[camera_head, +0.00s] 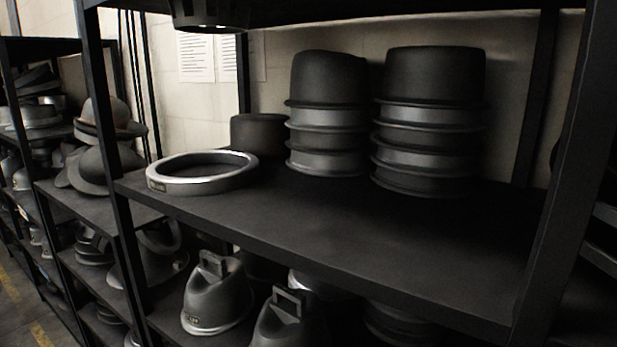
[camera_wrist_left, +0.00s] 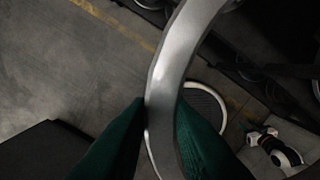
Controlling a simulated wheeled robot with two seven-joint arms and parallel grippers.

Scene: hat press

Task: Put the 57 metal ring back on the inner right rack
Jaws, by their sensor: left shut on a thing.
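In the left wrist view, a grey metal ring (camera_wrist_left: 175,60) runs between the green fingers of my left gripper (camera_wrist_left: 162,108). The gripper is shut on its band, above the floor. Only part of this ring shows, and I can read no number on it. My left gripper is not in the head view, and my right gripper is in neither view. In the head view, another metal ring (camera_head: 203,187) lies flat at the left end of a dark rack shelf (camera_head: 330,230). Its small label is too small to read.
Two tall stacks of dark hat forms (camera_head: 328,120) (camera_head: 430,120) stand at the back of the shelf. A low dark block (camera_head: 258,134) is behind the lying ring. The shelf front is clear. Rack posts (camera_head: 565,170) flank it. Handled metal forms (camera_head: 217,295) sit below.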

